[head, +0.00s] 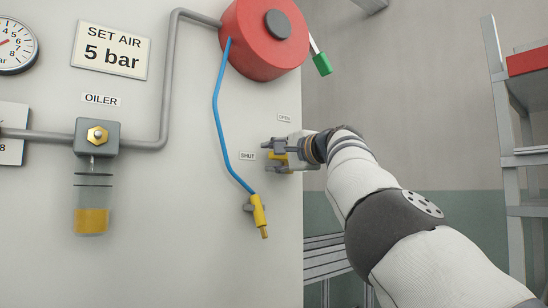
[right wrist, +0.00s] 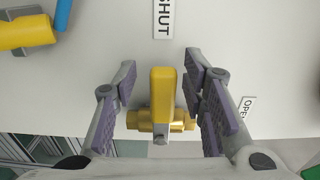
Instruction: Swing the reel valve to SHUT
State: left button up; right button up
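The reel valve's yellow lever (right wrist: 163,92) stands on a brass-coloured body (right wrist: 140,120) on the grey panel. In the right wrist view the lever points up toward the SHUT label (right wrist: 163,16); the OPEN label (right wrist: 245,112) is to the right. In the head view the valve (head: 279,156) is partly hidden by my right gripper (head: 267,157), near the panel's right edge. My right gripper's fingers (right wrist: 160,65) are open, one on each side of the lever, with a visible gap on both sides. My left gripper is not in view.
A red hose reel (head: 255,50) is above the valve, with a green-handled lever (head: 322,64) at its right. A blue hose (head: 217,110) hangs to a yellow nozzle (head: 259,215) left of and below my gripper. A rack (head: 520,159) stands at the far right.

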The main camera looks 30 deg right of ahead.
jog(key=shift+s+r, duration=0.1)
jog(key=s+d, duration=0.1)
jog(key=s, duration=1)
jog(key=shift+s, duration=0.4)
